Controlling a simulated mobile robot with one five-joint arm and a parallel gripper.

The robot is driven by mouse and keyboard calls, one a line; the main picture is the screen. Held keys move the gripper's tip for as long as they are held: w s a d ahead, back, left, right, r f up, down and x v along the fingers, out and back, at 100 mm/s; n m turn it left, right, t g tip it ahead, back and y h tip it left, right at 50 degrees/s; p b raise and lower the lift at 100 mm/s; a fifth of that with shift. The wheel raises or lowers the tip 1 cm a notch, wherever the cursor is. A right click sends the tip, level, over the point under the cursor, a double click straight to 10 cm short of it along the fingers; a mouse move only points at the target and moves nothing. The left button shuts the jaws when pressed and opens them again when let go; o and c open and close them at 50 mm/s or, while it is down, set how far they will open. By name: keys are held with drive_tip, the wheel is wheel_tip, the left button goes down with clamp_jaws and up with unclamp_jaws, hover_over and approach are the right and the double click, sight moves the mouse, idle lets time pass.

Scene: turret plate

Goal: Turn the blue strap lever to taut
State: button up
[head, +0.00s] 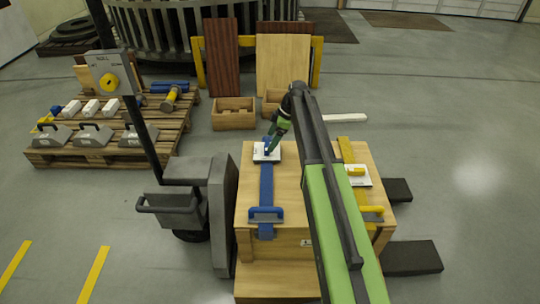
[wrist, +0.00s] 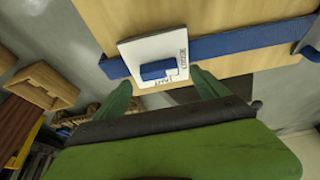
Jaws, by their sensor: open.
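The blue strap lever (wrist: 160,69) is a short blue block on a white plate (wrist: 135,48) with small dark lettering along two edges. In the wrist view the block lies roughly crosswise, its right end near the right-hand label; the lettering is too small to read surely. In the head view the plate (head: 260,156) sits at the crate's back left, on the blue strap (head: 266,185). My gripper (wrist: 160,80) is open, its green fingers to either side of the lever's near side. In the head view my gripper (head: 271,140) is at the plate and partly hides the lever.
The wooden crate (head: 310,243) also bears a yellow strap (head: 346,150) with its own white plate (head: 361,182) and yellow lever (head: 355,171). A blue buckle (head: 265,215) sits at the front edge. A grey cart with a post (head: 150,150) stands close left.

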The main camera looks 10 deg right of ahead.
sight(268, 145)
drive_tip(key=b+x, duration=0.2)
drive_tip(key=x, duration=0.2)
drive_tip(key=shift+f, duration=0.15)
drive_tip(key=shift+c, duration=0.2)
